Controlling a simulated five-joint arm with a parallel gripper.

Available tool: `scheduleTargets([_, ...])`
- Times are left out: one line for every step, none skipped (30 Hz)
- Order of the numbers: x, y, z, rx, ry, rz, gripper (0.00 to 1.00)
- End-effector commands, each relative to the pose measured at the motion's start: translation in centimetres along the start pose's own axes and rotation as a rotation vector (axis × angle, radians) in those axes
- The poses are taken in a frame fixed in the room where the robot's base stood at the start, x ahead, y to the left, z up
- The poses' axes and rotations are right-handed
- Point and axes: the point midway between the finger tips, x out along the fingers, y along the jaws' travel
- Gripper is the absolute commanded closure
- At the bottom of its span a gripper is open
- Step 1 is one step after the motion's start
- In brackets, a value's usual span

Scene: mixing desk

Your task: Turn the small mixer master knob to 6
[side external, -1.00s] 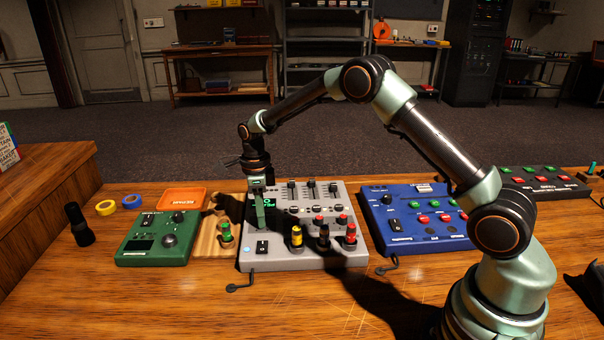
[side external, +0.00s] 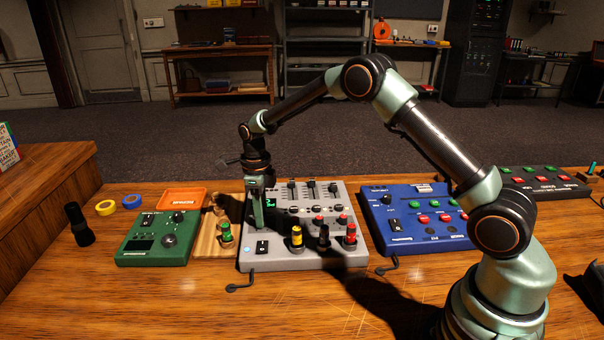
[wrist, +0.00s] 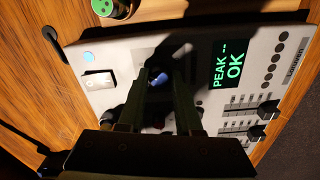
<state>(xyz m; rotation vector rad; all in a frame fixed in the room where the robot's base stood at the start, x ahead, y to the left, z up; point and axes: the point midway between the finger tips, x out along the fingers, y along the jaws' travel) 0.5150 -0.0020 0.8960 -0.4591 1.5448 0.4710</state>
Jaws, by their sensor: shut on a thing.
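The grey mixer (side external: 300,258) lies flat on the wooden desk. In the wrist view its panel (wrist: 118,72) shows a dark display (wrist: 232,62) with green text reading "PEAK -- OK". My gripper (side external: 258,228) points down over the mixer's left part. In the wrist view my gripper (wrist: 162,80) is shut on a knob (wrist: 157,81) with a bluish top, between the white switch and the display. The knob's scale and pointer are hidden by the fingers and shadow, so its setting cannot be read.
A green box (side external: 150,245) with a knob stands left, and a blue box (side external: 425,238) stands right. Upright plugs (side external: 296,238) rise from the mixer's front. A green-topped plug (side external: 226,234) stands on a wooden block. An orange tray (side external: 182,198) lies behind. The front desk is mostly clear.

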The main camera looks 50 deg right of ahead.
Motion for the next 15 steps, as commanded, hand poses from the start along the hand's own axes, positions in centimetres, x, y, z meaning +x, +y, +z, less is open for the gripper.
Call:
scheduleTargets([0.17,-0.23,-0.49,0.009,0.009,0.006,0.55])
scheduleTargets([0.17,-0.21,-0.47,0.008,0.008,0.006,0.44])
scheduleTargets([0.16,-0.2,-0.43,0.007,0.008,0.005,0.36])
scheduleTargets([0.14,-0.18,-0.4,0.007,0.007,0.005,0.36])
scheduleTargets([0.13,-0.18,-0.37,0.006,0.006,0.005,0.36])
scheduleTargets([0.11,-0.17,-0.33,0.005,0.006,0.004,0.36])
scheduleTargets([0.1,-0.16,-0.3,0.005,0.005,0.004,0.36])
scheduleTargets([0.09,-0.16,-0.28,0.005,0.005,0.003,0.36])
scheduleTargets([0.08,-0.15,-0.25,0.004,0.004,0.003,0.36])
scheduleTargets([0.07,-0.14,-0.24,0.004,0.004,0.003,0.36])
scheduleTargets([0.05,-0.14,-0.22,0.004,0.003,0.002,0.36])
scheduleTargets([-0.02,-0.14,-0.2,0.003,0.003,0.002,0.36])
scheduleTargets([-0.12,-0.14,-0.18,0.003,0.002,0.002,0.36])
scheduleTargets([-0.28,-0.15,-0.16,0.003,0.002,0.001,0.36])
scheduleTargets([-0.58,-0.15,-0.14,0.003,0.001,0.001,0.36])
